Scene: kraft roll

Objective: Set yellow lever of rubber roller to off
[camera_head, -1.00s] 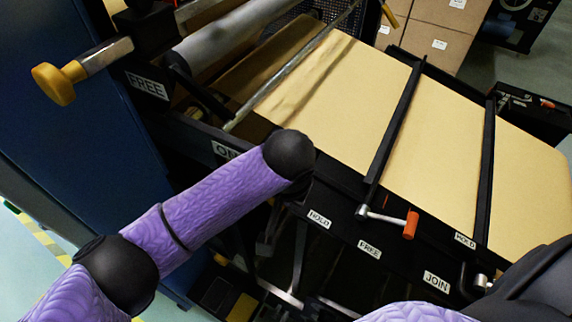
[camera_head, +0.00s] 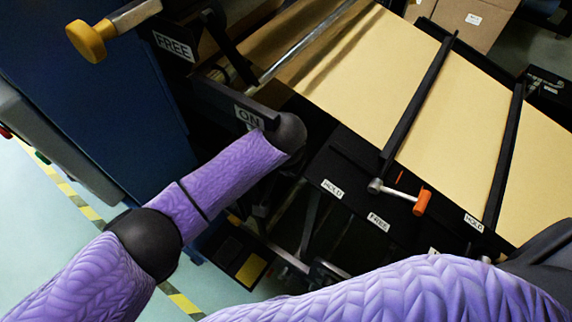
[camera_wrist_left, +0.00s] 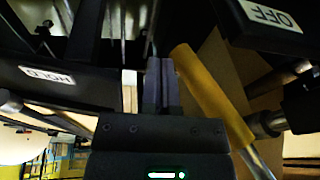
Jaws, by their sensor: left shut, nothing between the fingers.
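In the left wrist view, a yellow cylindrical lever handle (camera_wrist_left: 212,94) slants just right of my left gripper (camera_wrist_left: 161,75). The gripper's fingers are shut and empty beside the handle; I cannot tell whether they touch it. An OFF label (camera_wrist_left: 271,15) is at the upper right, and a metal rod continues below the handle. In the head view, an ON label (camera_head: 249,117) shows just above the end of my left arm. The left gripper and this handle are hidden there. My right gripper is not in view; only its purple arm shows at the lower right.
A yellow-knobbed lever (camera_head: 87,41) sticks out at the upper left by a FREE label (camera_head: 173,46). Kraft paper (camera_head: 390,75) lies across the machine under black bars. An orange-handled crank (camera_head: 422,202) is at the front edge. A HOLD label (camera_wrist_left: 46,76) is in the wrist view.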

